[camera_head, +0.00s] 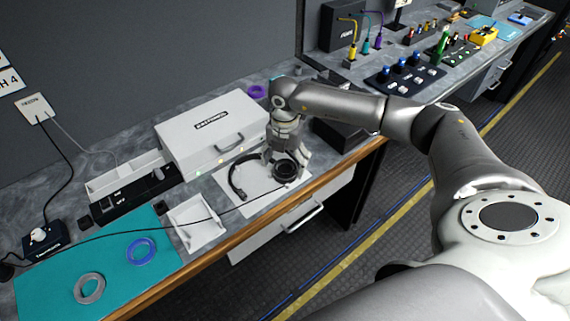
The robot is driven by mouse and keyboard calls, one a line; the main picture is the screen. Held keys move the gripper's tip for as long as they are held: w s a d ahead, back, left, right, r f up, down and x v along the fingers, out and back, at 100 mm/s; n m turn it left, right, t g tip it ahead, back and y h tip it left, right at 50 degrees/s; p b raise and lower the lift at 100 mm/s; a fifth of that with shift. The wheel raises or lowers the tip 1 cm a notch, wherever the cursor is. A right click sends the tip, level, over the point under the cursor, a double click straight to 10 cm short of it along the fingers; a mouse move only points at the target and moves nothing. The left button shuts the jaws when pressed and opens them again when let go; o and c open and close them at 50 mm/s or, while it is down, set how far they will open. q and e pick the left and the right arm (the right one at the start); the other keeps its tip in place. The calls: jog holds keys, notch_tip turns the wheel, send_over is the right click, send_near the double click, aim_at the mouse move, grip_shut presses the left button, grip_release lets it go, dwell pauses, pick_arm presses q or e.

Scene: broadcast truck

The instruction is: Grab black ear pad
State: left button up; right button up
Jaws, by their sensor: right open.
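A black headset (236,183) lies on a white sheet on the bench, in the middle of the head view. The round black ear pad (286,172) is at its right end, facing up. My right gripper (284,162) points down at the ear pad from above and behind. It is open, with its fingers close around or just over the pad; I cannot tell whether they touch it. The gripper hides part of the headset. My left gripper is not in view.
A white case (213,134) stands just behind and left of the gripper. A white tray (196,223) is left of the sheet. A teal mat (100,262) holds a grey ring (89,288) and a blue ring (141,251). A thin black cable crosses the bench.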

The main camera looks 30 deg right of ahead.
jog(key=shift+f, duration=0.7)
jog(key=c, duration=0.9)
jog(key=shift+o, duration=0.2)
jog(key=shift+r, duration=0.25)
